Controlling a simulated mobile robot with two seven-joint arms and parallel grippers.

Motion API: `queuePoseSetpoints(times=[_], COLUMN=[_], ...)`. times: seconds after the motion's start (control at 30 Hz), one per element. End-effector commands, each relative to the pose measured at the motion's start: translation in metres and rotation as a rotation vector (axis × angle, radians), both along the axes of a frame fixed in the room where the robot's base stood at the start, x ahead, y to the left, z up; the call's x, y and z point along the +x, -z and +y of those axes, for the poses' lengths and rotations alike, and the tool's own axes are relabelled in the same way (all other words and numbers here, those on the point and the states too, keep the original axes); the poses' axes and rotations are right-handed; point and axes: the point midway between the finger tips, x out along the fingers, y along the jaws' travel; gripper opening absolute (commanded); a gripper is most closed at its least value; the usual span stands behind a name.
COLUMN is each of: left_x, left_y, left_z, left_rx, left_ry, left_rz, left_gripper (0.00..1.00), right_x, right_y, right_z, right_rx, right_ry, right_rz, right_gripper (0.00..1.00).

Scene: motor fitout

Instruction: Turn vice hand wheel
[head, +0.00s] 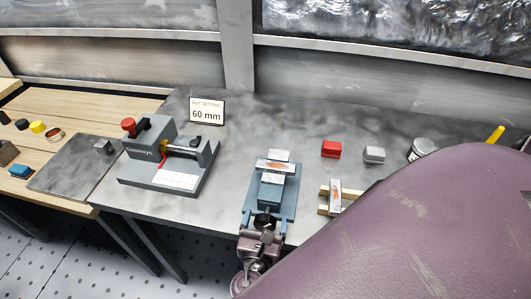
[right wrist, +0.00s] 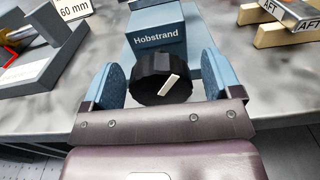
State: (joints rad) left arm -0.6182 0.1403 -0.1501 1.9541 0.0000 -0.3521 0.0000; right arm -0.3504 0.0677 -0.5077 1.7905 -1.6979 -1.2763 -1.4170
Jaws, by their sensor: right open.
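The blue vice (head: 271,190), labelled Hobstrand, stands near the front edge of the grey table and holds a flat piece (head: 276,166) at its top. Its black hand wheel (right wrist: 160,78) with a white pointer mark faces the front; the mark slants up to the right. The wheel also shows in the head view (head: 264,221). My right gripper (right wrist: 162,82) is open, with one blue-padded finger on each side of the wheel and a visible gap on both sides. In the head view the right gripper (head: 262,235) is at the vice's front. My left gripper is out of view.
A grey machine (head: 150,150) with a red knob stands left of the vice, before a 60 mm sign (head: 207,110). Wooden blocks with a plate (head: 335,197), a red block (head: 331,149) and a grey block (head: 375,155) are to the right. My purple arm covers the lower right.

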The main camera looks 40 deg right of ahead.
Motion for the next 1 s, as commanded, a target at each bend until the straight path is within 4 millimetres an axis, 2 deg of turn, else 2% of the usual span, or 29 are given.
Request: queuePoseSetpoints(times=[0.13, 0.47, 0.77, 1.0], left_x=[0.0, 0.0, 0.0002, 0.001], left_y=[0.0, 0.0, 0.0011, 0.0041], left_z=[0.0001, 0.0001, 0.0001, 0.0], left_rx=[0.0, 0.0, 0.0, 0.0], left_ry=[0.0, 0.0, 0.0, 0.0], left_rz=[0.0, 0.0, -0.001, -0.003], left_gripper=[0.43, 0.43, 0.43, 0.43], right_x=[-0.0001, 0.0001, -0.0002, -0.0008], right_y=[0.0, 0.0, 0.0003, 0.0009], right_z=[0.0001, 0.0001, -0.0003, -0.0006], right_rx=[0.0, 0.0, 0.031, 0.126], right_ry=[0.0, 0.0, 0.001, 0.002], right_rz=[0.0, 0.0, -0.036, -0.146], right_gripper=[0.84, 0.35, 0.35, 0.35])
